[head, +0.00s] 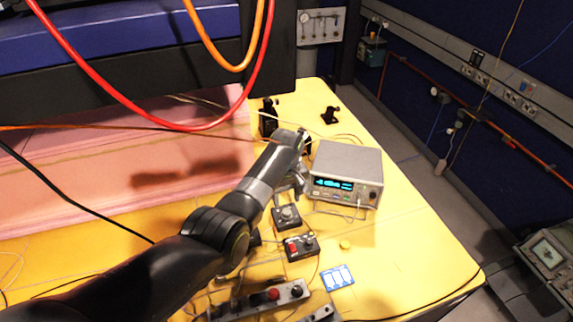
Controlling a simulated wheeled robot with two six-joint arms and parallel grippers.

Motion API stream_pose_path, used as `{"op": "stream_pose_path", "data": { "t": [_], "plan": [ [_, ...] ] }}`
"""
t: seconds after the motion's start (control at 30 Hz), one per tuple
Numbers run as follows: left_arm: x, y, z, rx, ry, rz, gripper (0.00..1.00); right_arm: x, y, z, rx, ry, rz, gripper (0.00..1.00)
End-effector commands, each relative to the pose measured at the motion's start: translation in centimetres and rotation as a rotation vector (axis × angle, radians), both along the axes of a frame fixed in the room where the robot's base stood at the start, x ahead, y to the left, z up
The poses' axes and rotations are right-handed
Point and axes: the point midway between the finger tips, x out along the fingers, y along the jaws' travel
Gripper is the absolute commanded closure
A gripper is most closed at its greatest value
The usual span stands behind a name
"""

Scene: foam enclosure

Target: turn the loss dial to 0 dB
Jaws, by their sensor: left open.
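A small dark box with a round grey dial (287,214) sits on the yellow table, just in front of the bench instrument. It looks like the loss dial, but its markings and pointer are too small to read. My left arm reaches in from the lower left and bends down at its far end. My left gripper (294,188) is open, just above and behind the dial, partly hidden by my own wrist. I cannot tell whether its fingers touch the dial. My right gripper is not in view.
A grey instrument (347,166) with a lit cyan display stands right of my gripper. A box with a red button (301,247), a blue-and-white card (337,278) and a control strip (262,298) lie nearer. Red and orange cables (190,122) hang above. The table's right side is mostly clear.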

Motion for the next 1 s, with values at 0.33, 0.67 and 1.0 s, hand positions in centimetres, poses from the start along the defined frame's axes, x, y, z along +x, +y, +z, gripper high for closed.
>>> {"op": "stream_pose_path", "data": {
  "t": [0.33, 0.67, 1.0],
  "plan": [
    [0.1, 0.0, 6.4, -0.002, -0.006, 0.000, 0.53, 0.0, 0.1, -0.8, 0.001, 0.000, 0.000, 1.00],
    [0.0, 0.1, 11.8, 0.000, -0.002, 0.001, 0.53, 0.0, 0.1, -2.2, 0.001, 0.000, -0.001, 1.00],
    [0.0, 0.1, 12.6, 0.000, 0.000, 0.001, 0.53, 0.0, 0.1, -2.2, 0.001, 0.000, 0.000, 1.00]
  ]
}}
